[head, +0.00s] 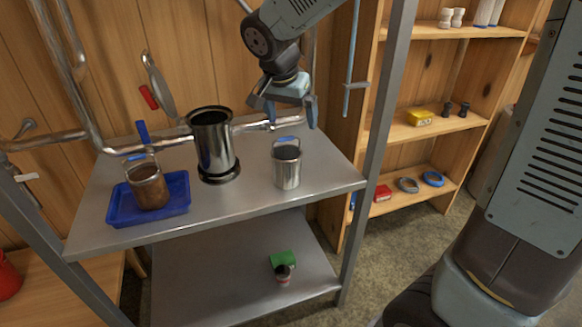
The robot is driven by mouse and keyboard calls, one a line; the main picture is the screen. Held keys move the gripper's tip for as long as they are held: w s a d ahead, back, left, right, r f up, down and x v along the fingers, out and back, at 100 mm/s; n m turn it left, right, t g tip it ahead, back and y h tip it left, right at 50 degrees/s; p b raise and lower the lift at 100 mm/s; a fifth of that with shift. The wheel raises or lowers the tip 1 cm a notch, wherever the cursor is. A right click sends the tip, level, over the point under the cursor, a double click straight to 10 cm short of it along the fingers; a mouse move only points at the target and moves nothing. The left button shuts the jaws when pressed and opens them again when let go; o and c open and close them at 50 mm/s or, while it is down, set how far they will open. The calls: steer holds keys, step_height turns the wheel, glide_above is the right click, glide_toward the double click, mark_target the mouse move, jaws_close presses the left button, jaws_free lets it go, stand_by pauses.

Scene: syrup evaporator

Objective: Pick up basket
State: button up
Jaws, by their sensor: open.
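Two handled containers on the steel shelf could be the basket; I cannot tell which. One is a brownish container (149,189) with an upright, blue-gripped handle, standing in a blue tray (117,212) at the left. The other is a silver pail-like container (286,170) with a raised, blue-gripped handle, upright near the shelf's right side. My gripper (290,113) is open with its fingers pointing down. In the picture it sits just above the silver container's handle, with nothing seen between the fingers. The gap in depth is unclear.
A tall metal cylinder (213,150) stands between the containers. A metal post (381,125) rises at the shelf's right front. Pipes (75,137) run behind. The lower shelf (200,280) holds a green box (283,259) and a small can (283,275). A wooden rack (448,132) stands right.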

steer(key=w+a+f, duration=0.2)
steer(key=a, duration=0.2)
glide_above(285, 153)
steer(key=s+a, duration=0.2)
steer(key=shift+m, duration=0.4)
steer(key=f, duration=0.7)
steer(key=shift+s+d+f, duration=0.1)
steer(key=shift+d+f, duration=0.1)
steer(key=shift+f, duration=0.1)
steer(key=shift+d+x, duration=0.15)
steer(key=shift+x, duration=1.35)
steer(key=shift+d+x, duration=0.2)
steer(key=shift+x, duration=1.25)
steer(key=shift+r, duration=0.1)
steer(key=c, duration=1.2)
